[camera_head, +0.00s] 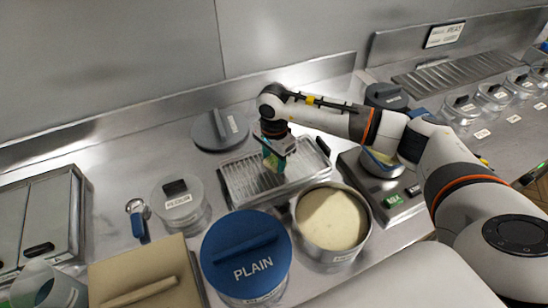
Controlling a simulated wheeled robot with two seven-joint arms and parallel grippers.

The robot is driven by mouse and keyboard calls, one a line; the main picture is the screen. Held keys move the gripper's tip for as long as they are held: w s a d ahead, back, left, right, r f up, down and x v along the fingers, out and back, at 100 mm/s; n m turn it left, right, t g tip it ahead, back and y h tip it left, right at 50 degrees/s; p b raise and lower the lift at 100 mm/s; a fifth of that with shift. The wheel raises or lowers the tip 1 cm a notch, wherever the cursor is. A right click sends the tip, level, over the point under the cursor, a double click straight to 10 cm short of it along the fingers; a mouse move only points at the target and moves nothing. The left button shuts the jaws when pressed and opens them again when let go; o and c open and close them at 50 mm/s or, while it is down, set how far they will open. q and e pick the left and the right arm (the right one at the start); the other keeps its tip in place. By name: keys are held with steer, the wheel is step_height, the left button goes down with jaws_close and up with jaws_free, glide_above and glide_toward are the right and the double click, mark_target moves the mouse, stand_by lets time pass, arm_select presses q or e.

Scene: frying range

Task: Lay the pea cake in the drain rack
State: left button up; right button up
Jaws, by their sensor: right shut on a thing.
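The drain rack (240,185) is a slatted metal tray in the middle of the counter in the head view. My right gripper (273,156) points down over its far middle part. It is shut on a small green-yellow piece, which I take as the pea cake (275,163). The cake is tilted, with its lower end close to the slats; I cannot tell whether it touches them. The gripper hides part of the cake. My left gripper is not in view.
A blue PLAIN lid (245,255) and a round pot of pale batter (332,218) stand in front of the rack. A clear lidded jar (180,203) is to its left, a grey lid (220,130) behind it. A scale (385,200) stands to the right.

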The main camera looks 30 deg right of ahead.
steer(key=o, duration=0.8)
steer(key=shift+o, duration=0.2)
steer(key=shift+r, duration=0.15)
